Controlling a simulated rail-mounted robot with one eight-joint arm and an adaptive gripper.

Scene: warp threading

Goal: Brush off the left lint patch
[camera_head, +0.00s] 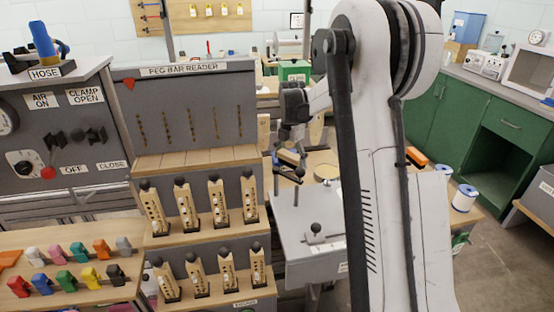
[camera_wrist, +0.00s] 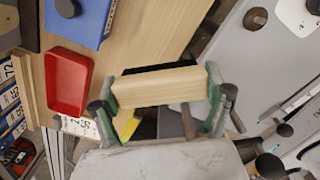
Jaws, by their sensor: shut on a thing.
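My gripper (camera_wrist: 160,98) is shut on a pale wooden block (camera_wrist: 158,86), likely the brush's handle. The block spans between the two green-padded fingers in the wrist view. Its lower side is partly hidden by my gripper, so I cannot make out bristles. In the head view my gripper (camera_head: 291,145) is beyond the peg bar reader, with the wooden piece (camera_head: 289,157) at its fingers, above the bench area. I cannot pick out the left lint patch in either view; my arm hides part of the scene.
In the wrist view a red tray (camera_wrist: 68,84) and a blue box (camera_wrist: 82,20) lie left of the block. A grey panel (camera_wrist: 268,55) with dark knobs lies right. In the head view a grey machine plate (camera_head: 300,225) and the peg bar reader (camera_head: 190,110) stand near my arm.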

